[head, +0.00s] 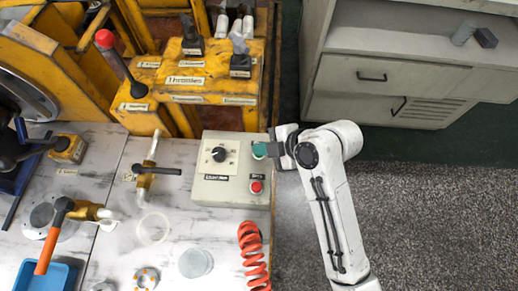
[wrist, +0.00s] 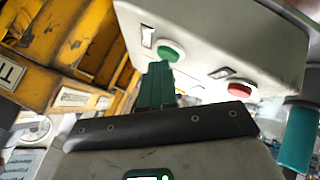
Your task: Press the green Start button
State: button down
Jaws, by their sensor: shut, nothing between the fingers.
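The control box (head: 215,185) is pale grey and lies on the workbench. It carries a black knob (head: 219,154), a red button (head: 256,187) and the green Start button, which shows in the wrist view (wrist: 171,50). In the head view, my gripper (head: 264,149) reaches in from the right over the box's upper right corner and mostly covers the green button. My gripper also shows in the wrist view (wrist: 158,75), with its green fingers shut and empty. The fingertips are close to the green button, at its lower edge in that view. I cannot tell whether they touch it.
A yellow machine with levers (head: 185,75) stands behind the box. An orange coiled hose (head: 253,255) lies in front of it. An orange-handled hammer (head: 52,240) and valve fittings (head: 150,170) are at the left. A grey cabinet (head: 390,70) stands at the back right, with open floor before it.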

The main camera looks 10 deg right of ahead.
jog(key=shift+r+p, duration=0.6)
jog(key=shift+r, duration=0.2)
notch_tip(320, 180, up, 5)
jog(key=p, duration=0.4)
dwell(0.8)
jog(key=s+d+f+m+g+h, duration=0.1)
jog(key=s+d+f+m+h, duration=0.2)
jog(key=s+d+m, duration=0.7)
jog(key=s+d+f+m+g+h, duration=0.2)
jog(key=s+d+f+m+h, duration=0.2)
jog(key=s+d+m, duration=0.7)
jog(key=shift+s+d+f+m+h, duration=0.15)
jog(key=shift+s+d+m+h, duration=0.15)
jog(key=shift+s+d+h, duration=0.45)
